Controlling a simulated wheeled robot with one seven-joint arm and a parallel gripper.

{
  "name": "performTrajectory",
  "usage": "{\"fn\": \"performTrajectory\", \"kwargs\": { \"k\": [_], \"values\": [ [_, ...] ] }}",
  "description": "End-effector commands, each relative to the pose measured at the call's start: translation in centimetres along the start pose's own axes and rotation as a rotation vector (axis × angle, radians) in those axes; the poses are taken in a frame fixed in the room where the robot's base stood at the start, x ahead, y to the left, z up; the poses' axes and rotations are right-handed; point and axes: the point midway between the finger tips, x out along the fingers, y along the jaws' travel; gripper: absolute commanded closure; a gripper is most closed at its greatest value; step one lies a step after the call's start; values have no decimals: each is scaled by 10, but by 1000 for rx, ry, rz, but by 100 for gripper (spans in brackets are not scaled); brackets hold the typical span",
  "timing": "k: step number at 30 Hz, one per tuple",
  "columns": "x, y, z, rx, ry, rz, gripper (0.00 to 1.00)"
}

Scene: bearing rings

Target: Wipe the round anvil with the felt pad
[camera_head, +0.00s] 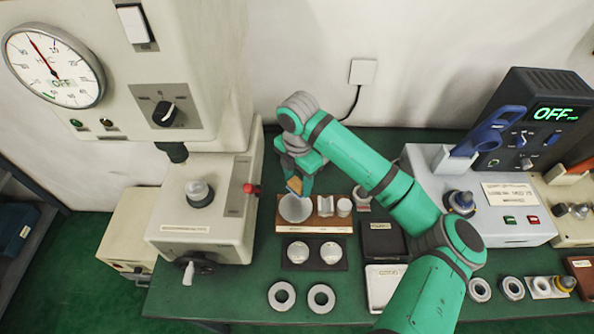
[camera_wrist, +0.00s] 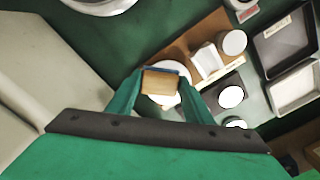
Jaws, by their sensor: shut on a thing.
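My gripper (camera_head: 297,187) is shut on the felt pad (camera_head: 295,185), a small block with a tan wooden body. The pad also shows between the fingers in the wrist view (camera_wrist: 162,83), with a thin blue-grey edge on its far side. The round anvil (camera_head: 295,212) is a pale flat disc at the left end of a brown wooden board. The pad is over the far part of the disc in the head view. In the wrist view the pad and fingers partly hide the anvil (camera_wrist: 181,70). I cannot tell whether the pad touches it.
A V-shaped block (camera_head: 325,206) and a small cylinder (camera_head: 344,207) share the wooden board (camera_head: 318,229). A dark holder with two pale discs (camera_head: 299,252) sits in front. The large tester (camera_head: 200,225) stands left. Black and white trays (camera_head: 384,240) lie right.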

Motion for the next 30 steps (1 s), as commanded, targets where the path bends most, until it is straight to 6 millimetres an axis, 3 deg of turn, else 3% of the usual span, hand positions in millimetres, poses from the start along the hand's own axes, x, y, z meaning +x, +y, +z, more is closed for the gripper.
{"fn": "performTrajectory", "kwargs": {
  "k": [13, 30],
  "values": [
    [-39, 3, -4, -9, 0, -1, 75],
    [-42, 5, -6, -12, 1, -1, 75]
  ]
}}
